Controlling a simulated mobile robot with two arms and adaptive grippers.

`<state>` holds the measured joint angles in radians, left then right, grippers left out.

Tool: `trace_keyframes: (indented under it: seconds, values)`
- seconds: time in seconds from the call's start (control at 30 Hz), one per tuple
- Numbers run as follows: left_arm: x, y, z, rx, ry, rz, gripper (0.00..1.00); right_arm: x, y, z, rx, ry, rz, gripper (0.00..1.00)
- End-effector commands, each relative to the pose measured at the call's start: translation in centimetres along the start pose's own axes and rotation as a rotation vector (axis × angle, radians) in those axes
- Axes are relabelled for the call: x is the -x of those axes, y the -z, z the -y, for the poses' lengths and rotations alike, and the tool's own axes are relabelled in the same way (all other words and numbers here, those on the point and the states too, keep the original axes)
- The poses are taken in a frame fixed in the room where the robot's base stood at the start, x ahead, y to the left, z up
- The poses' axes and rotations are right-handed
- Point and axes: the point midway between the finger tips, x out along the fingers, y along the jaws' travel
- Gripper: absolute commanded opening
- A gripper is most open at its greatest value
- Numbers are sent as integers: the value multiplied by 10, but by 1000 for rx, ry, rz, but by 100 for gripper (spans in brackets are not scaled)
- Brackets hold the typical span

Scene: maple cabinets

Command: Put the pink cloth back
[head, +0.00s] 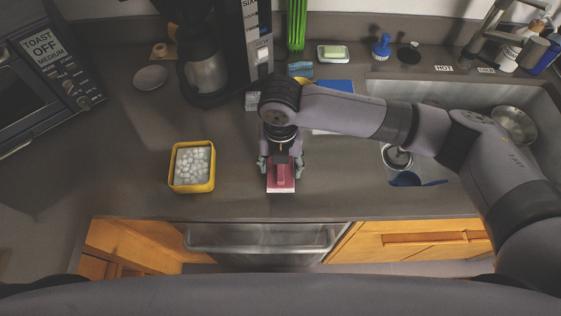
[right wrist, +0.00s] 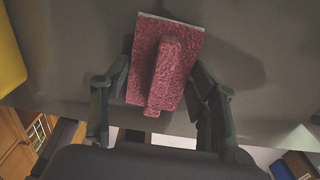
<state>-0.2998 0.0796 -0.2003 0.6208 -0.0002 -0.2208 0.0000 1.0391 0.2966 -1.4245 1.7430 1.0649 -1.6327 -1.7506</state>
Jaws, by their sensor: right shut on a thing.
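The pink cloth (head: 281,184) is near the counter's front edge in the head view, just below my right gripper (head: 280,165). In the right wrist view the pink cloth (right wrist: 163,62) is a fuzzy, folded piece with a raised ridge along its middle and a pale edge at the top. My right gripper (right wrist: 160,85) is shut on it, with one dark finger on each side. I cannot tell whether the cloth touches the counter. My left gripper is not in view.
A yellow container (head: 192,167) of white pieces stands left of the cloth. A coffee maker (head: 207,62) is behind. The sink (head: 535,98) is at right, with a blue scoop-like item (head: 405,179) near its front. The counter between container and cloth is clear.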

Motion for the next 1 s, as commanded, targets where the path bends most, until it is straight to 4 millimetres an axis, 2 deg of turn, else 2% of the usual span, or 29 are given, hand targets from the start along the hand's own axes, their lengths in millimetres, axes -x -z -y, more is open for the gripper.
trace_keyframes:
  seconds: [0.13, 0.17, 0.47, 0.83, 1.0]
  values:
    - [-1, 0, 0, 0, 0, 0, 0, -1, 0, 0, 0, 0, 0, 32]
    - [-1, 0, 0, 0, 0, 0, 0, -2, 0, 0, 0, 0, -1, 55]
    - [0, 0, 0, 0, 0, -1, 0, -1, 0, 0, 0, 0, -1, 74]
    - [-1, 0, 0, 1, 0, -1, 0, 3, 0, 0, 1, -1, 1, 74]
    - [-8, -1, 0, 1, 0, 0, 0, 27, -1, -1, 2, -3, 4, 74]
